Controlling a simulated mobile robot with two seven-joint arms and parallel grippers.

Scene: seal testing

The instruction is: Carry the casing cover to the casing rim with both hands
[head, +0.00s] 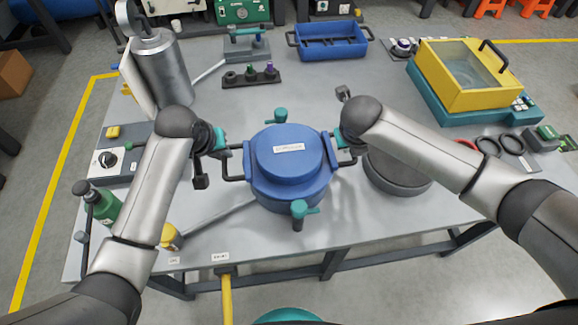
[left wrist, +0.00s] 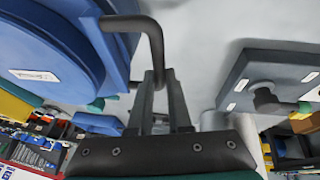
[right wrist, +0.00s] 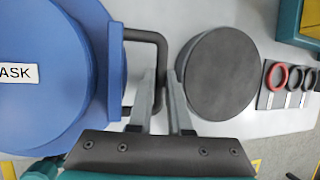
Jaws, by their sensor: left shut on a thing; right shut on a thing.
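The casing cover (head: 287,152) is a blue round lid with a white label and a dark bracket handle on each side. It is over the blue casing (head: 290,198), which has teal clamps at its back and front. The cover hides the casing rim; I cannot tell whether they touch. My left gripper (head: 226,160) is shut on the cover's left handle, which also shows in the left wrist view (left wrist: 152,35). My right gripper (head: 346,150) is shut on the right handle, also in the right wrist view (right wrist: 150,37).
A dark round pad (head: 400,172) lies right of the casing, under my right forearm. A yellow-framed tank (head: 470,85), blue tray (head: 328,45), metal canister (head: 162,70) and green bottle (head: 103,205) stand around the grey table (head: 340,215). The table's front middle is clear.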

